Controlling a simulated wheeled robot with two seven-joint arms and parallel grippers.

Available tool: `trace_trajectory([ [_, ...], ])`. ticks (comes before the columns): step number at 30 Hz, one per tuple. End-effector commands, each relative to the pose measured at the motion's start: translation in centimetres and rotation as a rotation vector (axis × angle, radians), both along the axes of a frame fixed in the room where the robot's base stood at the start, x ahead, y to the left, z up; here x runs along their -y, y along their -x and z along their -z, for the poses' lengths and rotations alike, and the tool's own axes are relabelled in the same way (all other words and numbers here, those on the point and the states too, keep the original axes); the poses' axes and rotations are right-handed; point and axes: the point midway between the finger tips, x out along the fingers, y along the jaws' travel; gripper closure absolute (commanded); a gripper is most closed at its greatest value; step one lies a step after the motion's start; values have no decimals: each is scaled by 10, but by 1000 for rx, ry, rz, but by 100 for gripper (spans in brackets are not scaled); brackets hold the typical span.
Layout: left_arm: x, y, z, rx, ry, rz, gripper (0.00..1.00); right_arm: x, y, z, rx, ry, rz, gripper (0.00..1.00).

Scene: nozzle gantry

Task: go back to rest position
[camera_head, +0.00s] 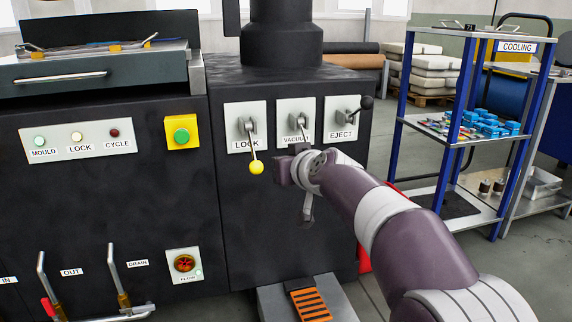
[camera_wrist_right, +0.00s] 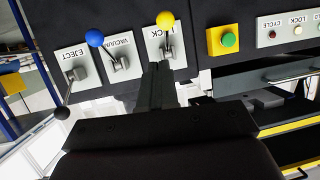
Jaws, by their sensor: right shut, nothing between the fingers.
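My right arm comes in from the right in the head view. Its gripper (camera_head: 283,171) is in front of the black machine, just right of the lock lever's yellow knob (camera_head: 256,167). In the right wrist view, which is turned upside down, the gripper's fingers (camera_wrist_right: 156,68) are together and empty. They lie below the lock panel, apart from the yellow knob (camera_wrist_right: 165,20). The vacuum lever's blue knob (camera_wrist_right: 94,38) shows there too; in the head view my arm hides it. My left gripper is not in view.
The eject lever's black knob (camera_head: 366,103) stands up and right of my wrist. A blue shelf rack (camera_head: 400,95) labelled cooling holds blue parts to the right. Floor between machine and rack is partly open.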

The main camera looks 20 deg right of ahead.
Motion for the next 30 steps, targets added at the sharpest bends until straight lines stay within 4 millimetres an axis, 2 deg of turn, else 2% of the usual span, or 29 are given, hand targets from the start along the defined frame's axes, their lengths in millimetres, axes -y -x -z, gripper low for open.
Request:
trace_trajectory([
  [12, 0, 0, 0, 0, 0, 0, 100, 0, 0, 1, -6, -42, 13, 100],
  [14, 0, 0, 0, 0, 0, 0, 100, -1, 5, 23, -67, -76, 27, 100],
  [16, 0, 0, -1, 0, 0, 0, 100, -1, 21, 63, -187, -103, 47, 100],
  [17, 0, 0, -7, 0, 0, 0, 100, -2, 32, 80, -254, -111, 55, 100],
  [18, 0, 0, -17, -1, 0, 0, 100, -5, 51, 102, -355, -116, 65, 100],
  [20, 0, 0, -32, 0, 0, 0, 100, -10, 82, 132, -497, -113, 76, 100],
  [21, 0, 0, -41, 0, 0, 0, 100, -13, 105, 149, -584, -107, 81, 100],
  [23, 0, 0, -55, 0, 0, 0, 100, -16, 139, 168, -703, -89, 85, 100],
  [24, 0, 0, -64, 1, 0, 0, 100, -18, 163, 178, -778, -74, 86, 100],
  [27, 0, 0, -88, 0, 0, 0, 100, -22, 222, 192, -945, -23, 73, 100],
  [29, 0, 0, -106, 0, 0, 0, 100, -24, 256, 192, -1037, 18, 50, 100],
  [30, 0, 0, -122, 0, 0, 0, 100, -26, 278, 185, -1090, 50, 25, 100],
])
